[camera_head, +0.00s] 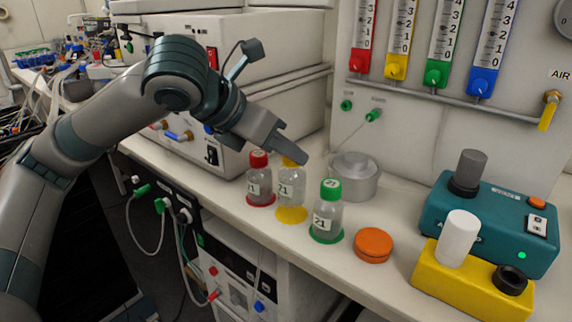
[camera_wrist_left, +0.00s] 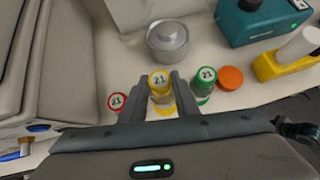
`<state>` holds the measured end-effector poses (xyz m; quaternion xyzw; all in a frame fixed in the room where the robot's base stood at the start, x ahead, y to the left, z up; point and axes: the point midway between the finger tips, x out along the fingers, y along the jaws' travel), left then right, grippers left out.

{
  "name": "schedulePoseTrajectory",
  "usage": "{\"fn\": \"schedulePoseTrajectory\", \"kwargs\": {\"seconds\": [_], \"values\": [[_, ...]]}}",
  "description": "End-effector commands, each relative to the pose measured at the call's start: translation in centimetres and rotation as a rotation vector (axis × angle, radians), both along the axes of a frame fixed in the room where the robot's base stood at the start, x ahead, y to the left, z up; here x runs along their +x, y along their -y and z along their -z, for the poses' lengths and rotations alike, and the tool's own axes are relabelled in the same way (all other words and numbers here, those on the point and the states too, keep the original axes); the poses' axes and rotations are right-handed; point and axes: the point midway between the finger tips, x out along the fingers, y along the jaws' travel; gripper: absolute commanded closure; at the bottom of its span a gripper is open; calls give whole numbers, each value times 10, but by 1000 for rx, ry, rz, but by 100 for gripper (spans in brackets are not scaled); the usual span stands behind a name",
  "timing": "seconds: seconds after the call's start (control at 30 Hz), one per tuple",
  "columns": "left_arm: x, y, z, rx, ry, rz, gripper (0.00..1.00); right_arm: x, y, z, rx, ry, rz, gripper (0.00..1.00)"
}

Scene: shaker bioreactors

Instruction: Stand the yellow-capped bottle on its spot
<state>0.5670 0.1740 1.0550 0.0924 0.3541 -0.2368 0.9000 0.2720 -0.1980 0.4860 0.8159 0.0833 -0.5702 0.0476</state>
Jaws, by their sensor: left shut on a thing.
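The yellow-capped bottle (camera_head: 291,187) is clear, with a white label, and looks upright. Its cap shows between the fingers of my left gripper (camera_head: 289,154), which is shut on it. In the left wrist view the yellow cap (camera_wrist_left: 160,78) sits between the two fingertips (camera_wrist_left: 163,92). The yellow round spot (camera_head: 292,215) lies on the bench below and slightly in front of the bottle's base, its front part bare. I cannot tell whether the base touches the bench or hangs slightly above it. My right gripper is not in view.
The red-capped bottle (camera_head: 260,180) stands close on the left, on a red spot. The green-capped bottle (camera_head: 328,211) stands close on the right, on a green spot. A metal pot (camera_head: 354,180) is behind, an orange lid (camera_head: 373,245) to the right. Teal and yellow devices stand farther right.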

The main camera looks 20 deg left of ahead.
Motion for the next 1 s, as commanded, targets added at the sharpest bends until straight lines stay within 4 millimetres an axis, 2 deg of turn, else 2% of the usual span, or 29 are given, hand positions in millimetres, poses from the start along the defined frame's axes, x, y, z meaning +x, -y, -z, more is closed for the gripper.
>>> {"fn": "schedulePoseTrajectory", "kwargs": {"seconds": [0.1,0.23,0.7,0.73,0.77,0.8,1.0], "values": [[-1,0,17,1,-2,0,100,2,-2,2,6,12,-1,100],[0,-1,29,0,-1,-1,100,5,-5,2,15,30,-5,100],[0,0,34,0,0,0,100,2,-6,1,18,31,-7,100],[0,0,34,0,0,0,65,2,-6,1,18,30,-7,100],[0,0,34,0,0,0,58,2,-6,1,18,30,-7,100],[0,0,34,0,0,0,54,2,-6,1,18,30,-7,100],[0,0,34,0,-1,0,54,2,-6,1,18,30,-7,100]]}}
